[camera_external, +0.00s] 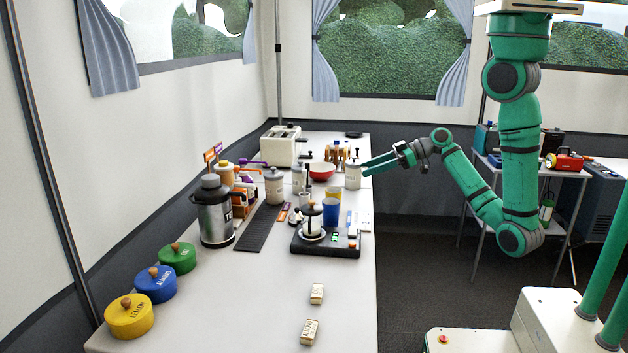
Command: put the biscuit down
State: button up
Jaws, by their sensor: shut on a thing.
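My gripper (366,168) is at the right edge of the long white counter (280,310), towards its far end. Its two green fingers point left, beside a pale lidded canister (353,177). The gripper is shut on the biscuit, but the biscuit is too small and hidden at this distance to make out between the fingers. I cannot tell whether the fingertips touch the canister or pass behind or in front of it.
A red bowl (322,171) and a toaster (281,146) stand at the far end. A dark board (340,249) bears a glass press. Two small packets (317,293) (309,331) lie in front. The near right counter is mostly clear.

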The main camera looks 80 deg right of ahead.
jog(key=w+a+r+n+g+y, duration=0.1)
jog(key=w+a+r+n+y, duration=0.2)
jog(key=w+a, duration=1.65)
jog(key=s+a+f, duration=0.1)
jog(key=s+a, duration=0.2)
jog(key=a, duration=0.7)
jog(key=s+a+f, duration=0.2)
jog(key=s+a, duration=0.1)
jog(key=a, duration=0.7)
send_over(262, 284)
jog(key=s, duration=0.1)
jog(key=f, duration=0.8)
jog(key=shift+d+f, duration=0.2)
jog(key=shift+d, duration=0.05)
jog(key=shift+w+a+f, duration=0.2)
jog(key=shift+w+f, duration=0.25)
jog(key=shift+f, duration=0.15)
jog(key=shift+w+f, duration=0.1)
jog(key=shift+f, duration=1.5)
